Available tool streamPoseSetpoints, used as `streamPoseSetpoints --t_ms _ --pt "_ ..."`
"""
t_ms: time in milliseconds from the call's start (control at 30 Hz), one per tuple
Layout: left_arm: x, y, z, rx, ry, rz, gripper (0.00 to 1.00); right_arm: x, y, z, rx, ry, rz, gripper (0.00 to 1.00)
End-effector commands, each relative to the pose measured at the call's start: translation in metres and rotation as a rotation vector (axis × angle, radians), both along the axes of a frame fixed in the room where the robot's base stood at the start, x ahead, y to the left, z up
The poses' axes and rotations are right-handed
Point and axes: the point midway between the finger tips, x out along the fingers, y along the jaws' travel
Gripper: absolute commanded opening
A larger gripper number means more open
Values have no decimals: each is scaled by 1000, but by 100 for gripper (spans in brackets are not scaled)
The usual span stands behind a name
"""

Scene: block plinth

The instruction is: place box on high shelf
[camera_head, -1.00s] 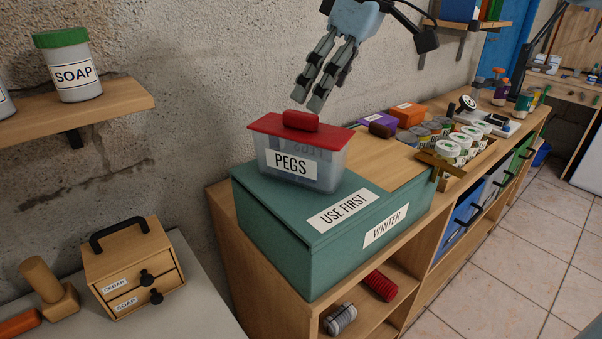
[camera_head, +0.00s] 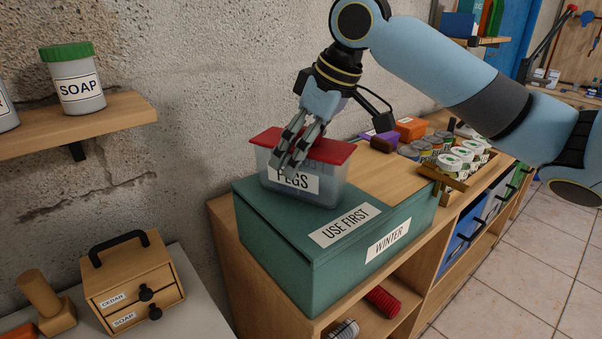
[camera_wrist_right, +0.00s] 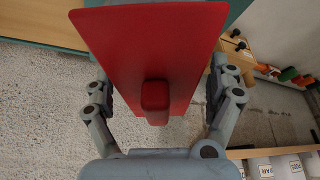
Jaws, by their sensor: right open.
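The clear box labelled PEGS (camera_head: 335,190), with a red lid and red handle, stands on the green USE FIRST box (camera_head: 270,225). My right gripper (camera_head: 290,157) is at the box, its fingers in front of the lid and label. In the right wrist view the red lid (camera_wrist_right: 150,45) and its handle lie between the spread, open fingers (camera_wrist_right: 160,95). Whether a finger touches the box I cannot tell. A wooden wall shelf (camera_head: 125,108) is at the upper left, with a white SOAP jar (camera_head: 80,85) on it. My left gripper is out of view.
A small drawer unit (camera_head: 130,285) stands at lower left. The wooden unit (camera_head: 375,178) under the green box also carries several cans (camera_head: 445,165) and purple and orange boxes. Another shelf (camera_head: 485,41) is at the upper right. The wall shelf right of the jar is bare.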

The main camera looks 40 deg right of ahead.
Motion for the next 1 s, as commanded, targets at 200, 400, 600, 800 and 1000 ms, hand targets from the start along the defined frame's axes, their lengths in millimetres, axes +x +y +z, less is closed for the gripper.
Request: streamPoseSetpoints --t_ms 200,400,600,800,1000 --pt "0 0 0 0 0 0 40 3 1 -8 -2 1 1 90" --pt "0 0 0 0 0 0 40 3 1 -8 -2 1 1 90" --pt "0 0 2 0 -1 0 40 3 1 -9 -2 1 1 90" --pt "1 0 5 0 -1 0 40 3 1 -11 -1 1 0 90" --pt "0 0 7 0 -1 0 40 3 1 -12 -1 0 0 90"
